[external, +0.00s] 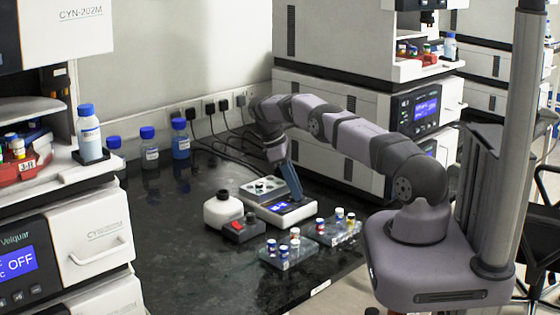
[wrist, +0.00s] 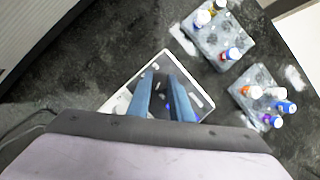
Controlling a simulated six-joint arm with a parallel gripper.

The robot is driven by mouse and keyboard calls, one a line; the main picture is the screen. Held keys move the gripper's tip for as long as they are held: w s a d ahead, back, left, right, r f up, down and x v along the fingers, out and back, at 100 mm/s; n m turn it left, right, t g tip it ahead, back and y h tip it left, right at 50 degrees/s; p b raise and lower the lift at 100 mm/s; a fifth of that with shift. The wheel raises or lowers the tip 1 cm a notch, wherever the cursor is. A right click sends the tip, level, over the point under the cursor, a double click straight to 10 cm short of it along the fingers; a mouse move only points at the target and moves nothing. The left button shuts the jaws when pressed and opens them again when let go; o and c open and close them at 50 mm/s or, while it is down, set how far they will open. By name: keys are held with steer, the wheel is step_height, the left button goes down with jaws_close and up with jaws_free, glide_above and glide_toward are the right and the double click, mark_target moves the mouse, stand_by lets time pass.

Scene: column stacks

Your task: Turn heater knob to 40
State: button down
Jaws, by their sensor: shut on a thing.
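The heater (external: 269,216) is a white box with a lit blue display (external: 283,207), standing on the dark bench. It also shows in the wrist view (wrist: 116,100), partly covered by my fingers. My gripper (external: 298,196) points down onto the right end of the heater's front, with its blue fingers beside the display. In the wrist view my gripper (wrist: 164,76) has both fingers over the heater's top. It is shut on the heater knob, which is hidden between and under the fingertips. The knob's setting and the display's digits are not readable.
Two vial racks (external: 287,257) (external: 335,233) stand in front and to the right. Blue-capped bottles (external: 149,152) and cables are at the back. The bench's front left is clear.

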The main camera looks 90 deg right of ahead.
steer(key=shift+r+m, duration=0.1)
steer(key=shift+m, duration=0.2)
stand_by(0.4)
steer(key=c, duration=1.6)
jaws_free()
steer(key=shift+r, duration=0.1)
step_height(320, 180, up, 8)
steer(key=p, duration=0.3)
steer(key=shift+p, duration=0.3)
steer(key=shift+r+p, duration=0.9)
steer(key=shift+p, duration=0.05)
